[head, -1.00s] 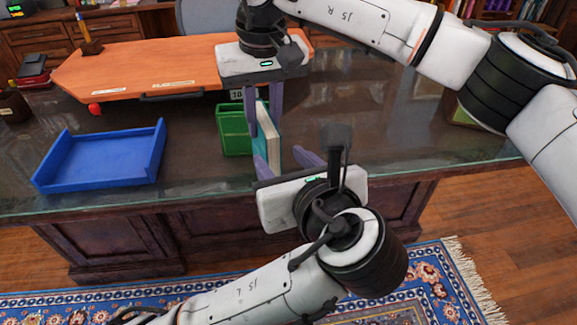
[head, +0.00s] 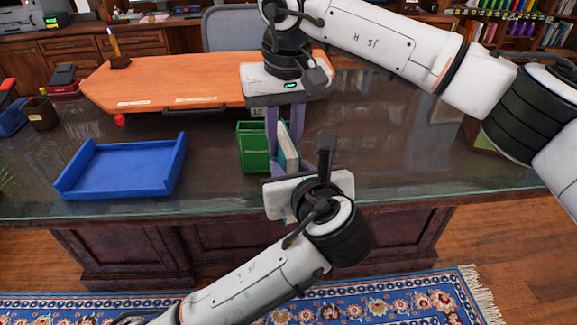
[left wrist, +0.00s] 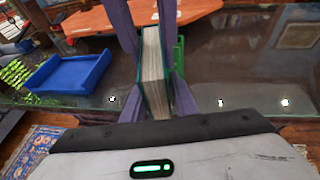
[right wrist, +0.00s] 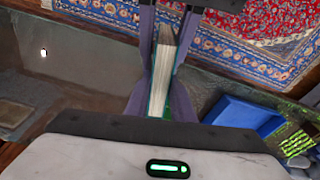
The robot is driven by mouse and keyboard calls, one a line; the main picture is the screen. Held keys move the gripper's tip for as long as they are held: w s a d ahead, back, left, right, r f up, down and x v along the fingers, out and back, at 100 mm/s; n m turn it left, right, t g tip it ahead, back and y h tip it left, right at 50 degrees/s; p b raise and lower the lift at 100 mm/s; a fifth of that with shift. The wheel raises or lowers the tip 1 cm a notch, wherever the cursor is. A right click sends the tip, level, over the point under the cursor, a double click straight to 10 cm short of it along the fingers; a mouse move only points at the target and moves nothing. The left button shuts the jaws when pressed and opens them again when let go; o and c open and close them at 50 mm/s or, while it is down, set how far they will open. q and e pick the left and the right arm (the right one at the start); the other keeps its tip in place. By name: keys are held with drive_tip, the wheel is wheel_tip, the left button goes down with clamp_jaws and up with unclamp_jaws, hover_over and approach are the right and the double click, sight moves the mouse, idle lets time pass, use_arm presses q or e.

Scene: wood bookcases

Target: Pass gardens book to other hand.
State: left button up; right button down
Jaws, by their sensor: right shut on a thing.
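The book (head: 287,148) has a teal cover and pale pages, and stands upright above the desk. My right gripper (head: 284,146) reaches down from above and is shut on it. My left gripper (head: 291,170) comes from the near side, its fingers on either side of the book's near, lower part; it looks open. The book shows between fingers in the left wrist view (left wrist: 153,70) and the right wrist view (right wrist: 162,68). The cover's title cannot be read.
A green holder (head: 252,152) stands just behind and left of the book. A blue tray (head: 122,190) lies on the dark desk (head: 400,165) at left. An orange board (head: 175,80) lies at the back.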

use_arm(q)
clamp_jaws()
drive_tip(key=shift+r, duration=0.1)
use_arm(e)
drive_tip(key=c, duration=1.4)
unclamp_jaws()
drive_tip(key=shift+c, duration=0.2)
drive_tip(key=shift+r, duration=0.15)
